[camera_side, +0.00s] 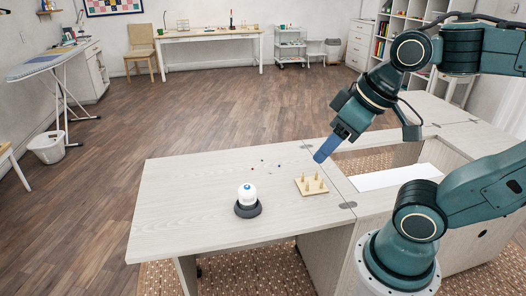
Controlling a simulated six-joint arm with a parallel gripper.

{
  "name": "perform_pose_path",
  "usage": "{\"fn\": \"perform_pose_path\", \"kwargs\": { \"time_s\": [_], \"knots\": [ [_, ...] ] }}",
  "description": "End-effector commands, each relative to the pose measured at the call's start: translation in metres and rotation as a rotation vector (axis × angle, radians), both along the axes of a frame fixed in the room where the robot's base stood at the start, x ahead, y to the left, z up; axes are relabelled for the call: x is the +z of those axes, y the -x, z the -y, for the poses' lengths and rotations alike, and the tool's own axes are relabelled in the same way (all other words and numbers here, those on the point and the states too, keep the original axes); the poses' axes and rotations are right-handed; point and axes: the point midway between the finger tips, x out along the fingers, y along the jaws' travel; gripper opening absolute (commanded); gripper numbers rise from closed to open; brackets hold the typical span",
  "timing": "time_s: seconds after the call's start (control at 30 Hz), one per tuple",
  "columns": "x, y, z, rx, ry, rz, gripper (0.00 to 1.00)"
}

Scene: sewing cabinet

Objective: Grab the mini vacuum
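A small rounded white device with a blue spot on top, which looks like the mini vacuum (247,193), stands upright in a dark round base (247,209) on the pale wood tabletop (190,195). My gripper (321,156) is above the table, to the right of the vacuum and farther back, well apart from it. It points down and to the left. A blue block-like part shows at its tip; I cannot tell whether this is the fingers or a held thing, nor whether the fingers are apart.
A small wooden board with upright pegs (312,185) sits right of the vacuum, below my gripper. Several tiny coloured bits (262,161) lie behind the vacuum. A recessed opening with a white panel (395,178) is on the right. The tabletop left of the vacuum is clear.

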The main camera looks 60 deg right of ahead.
Motion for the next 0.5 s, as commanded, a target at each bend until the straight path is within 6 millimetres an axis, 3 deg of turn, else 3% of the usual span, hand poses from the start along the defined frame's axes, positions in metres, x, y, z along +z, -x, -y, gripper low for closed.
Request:
{"fn": "perform_pose_path", "kwargs": {
  "time_s": [0.03,0.13,0.5],
  "knots": [
    [0.0000,0.0000,0.0000,0.000,0.000,0.000,0.61],
    [0.0000,0.0000,0.0000,0.000,0.000,0.000,0.78],
    [0.0006,-0.0022,0.0003,-0.007,-0.002,-0.004,0.78]
  ]
}}
